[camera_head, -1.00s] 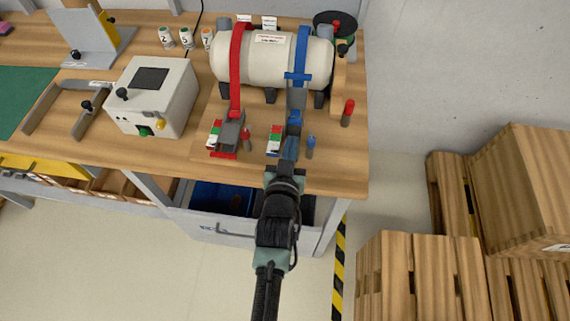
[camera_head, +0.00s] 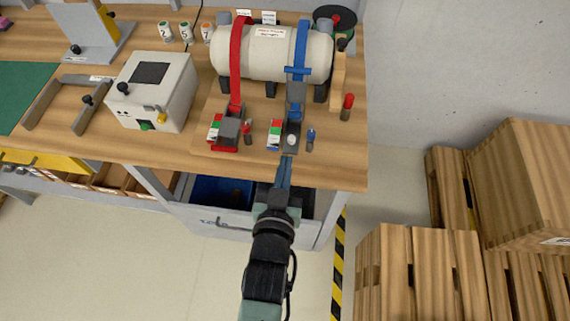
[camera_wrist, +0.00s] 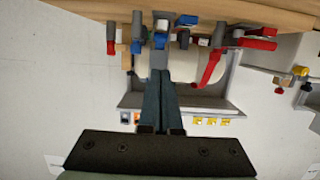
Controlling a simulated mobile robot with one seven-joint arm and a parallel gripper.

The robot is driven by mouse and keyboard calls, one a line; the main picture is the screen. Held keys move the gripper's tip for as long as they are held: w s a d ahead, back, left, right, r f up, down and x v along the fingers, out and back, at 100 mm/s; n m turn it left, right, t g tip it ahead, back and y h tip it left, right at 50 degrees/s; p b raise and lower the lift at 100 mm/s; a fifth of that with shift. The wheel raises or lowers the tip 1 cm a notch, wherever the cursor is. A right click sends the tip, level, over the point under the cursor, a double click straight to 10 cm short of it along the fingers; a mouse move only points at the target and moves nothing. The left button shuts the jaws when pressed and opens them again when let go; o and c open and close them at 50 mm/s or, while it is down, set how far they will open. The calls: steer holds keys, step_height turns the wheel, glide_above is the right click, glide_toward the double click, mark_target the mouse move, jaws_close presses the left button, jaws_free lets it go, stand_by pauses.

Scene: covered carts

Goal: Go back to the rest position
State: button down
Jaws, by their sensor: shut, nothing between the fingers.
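My gripper (camera_head: 284,172) is shut and empty in the head view. It is at the front edge of the wooden workbench (camera_head: 190,150), just in front of the blue strap's clamp block (camera_head: 292,130). In the wrist view the two dark fingers (camera_wrist: 161,80) lie together, pointing toward the bench. A cream tank (camera_head: 270,60) lies on the bench under a red strap (camera_head: 235,65) and a blue strap (camera_head: 299,50). My arm reaches up from the bottom of the head view.
An open drawer (camera_head: 212,227) with a blue bin lies under the bench edge, beneath my gripper. A white control box (camera_head: 150,85) stands left on the bench. Wooden crates (camera_head: 420,270) stand at the right. The floor (camera_head: 110,250) at front left is clear.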

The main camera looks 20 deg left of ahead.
stand_by(0.3)
steer(key=w+d+r+t, duration=0.2)
steer(key=w+r, duration=0.1)
steer(key=r, duration=0.7)
steer(key=w+d+r+m+t+h, duration=0.1)
steer(key=w+d+r+t, duration=0.15)
steer(key=r, duration=0.75)
steer(key=w+d+r+t, duration=0.2)
steer(key=w+r, duration=0.1)
steer(key=r, duration=0.8)
steer(key=s+d+r+t+h, duration=0.1)
steer(key=s+r, duration=0.3)
steer(key=r, duration=0.4)
steer(key=s+d+r+m+t+h, duration=0.1)
steer(key=s+d+r+t, duration=0.2)
steer(key=r, duration=0.6)
steer(key=s+d+r+m+t+h, duration=0.1)
steer(key=s+r, duration=0.3)
steer(key=r, duration=0.5)
steer(key=shift+s+d+r+t, duration=0.2)
steer(key=shift+s+d+t, duration=0.1)
steer(key=shift+d+t, duration=0.4)
steer(key=shift+d+f, duration=0.1)
